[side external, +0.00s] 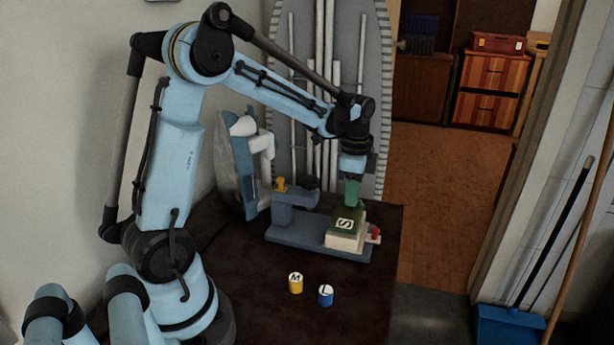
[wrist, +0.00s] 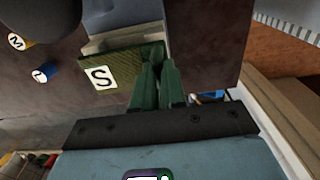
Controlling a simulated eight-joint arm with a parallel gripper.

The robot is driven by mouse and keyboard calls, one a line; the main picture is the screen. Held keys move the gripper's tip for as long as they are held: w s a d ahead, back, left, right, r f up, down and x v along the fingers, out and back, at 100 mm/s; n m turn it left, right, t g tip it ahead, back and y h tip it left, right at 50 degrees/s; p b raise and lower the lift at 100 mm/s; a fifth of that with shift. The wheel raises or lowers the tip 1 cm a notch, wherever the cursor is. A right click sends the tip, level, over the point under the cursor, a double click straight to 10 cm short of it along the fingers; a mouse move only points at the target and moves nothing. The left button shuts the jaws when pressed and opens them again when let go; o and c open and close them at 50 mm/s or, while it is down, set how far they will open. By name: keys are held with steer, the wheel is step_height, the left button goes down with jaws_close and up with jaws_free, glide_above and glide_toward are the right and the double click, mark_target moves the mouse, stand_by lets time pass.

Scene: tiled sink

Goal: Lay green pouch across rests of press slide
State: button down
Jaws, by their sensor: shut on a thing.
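The green pouch (side external: 353,214) with a white "S" label is at the right end of the blue-grey press slide (side external: 290,238), against a cream block (side external: 345,243). It also shows in the wrist view (wrist: 125,62), beside the cream edge (wrist: 115,37). My gripper (side external: 350,203) points down at the pouch's far edge. In the wrist view its green fingertips (wrist: 158,62) are close together at the pouch's right edge, shut on it. Whether the pouch rests fully on the block is unclear; the rests themselves are hidden.
A yellow cylinder marked M (side external: 296,283) and a blue one marked L (side external: 326,295) stand in front of the press on the dark table (side external: 250,300). A clothes iron (side external: 240,165) stands behind left. A red knob (side external: 376,232) is at the press's right end. The front table is mostly clear.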

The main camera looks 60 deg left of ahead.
steer(key=shift+f, duration=0.6)
steer(key=c, duration=1.1)
jaws_free()
step_height(320, 180, up, 12)
steer(key=s+d+f+n+t, duration=0.1)
steer(key=s+d+n+t, duration=0.1)
steer(key=s+d+n, duration=0.1)
steer(key=s+d+f+n+t, duration=0.2)
steer(key=s+d+n, duration=0.1)
steer(key=s+d, duration=0.1)
steer(key=s+d+f+n+t, duration=0.1)
steer(key=s+d+n+t, duration=0.2)
steer(key=d, duration=0.1)
steer(key=shift+s+d+f, duration=0.3)
steer(key=shift+d, duration=0.1)
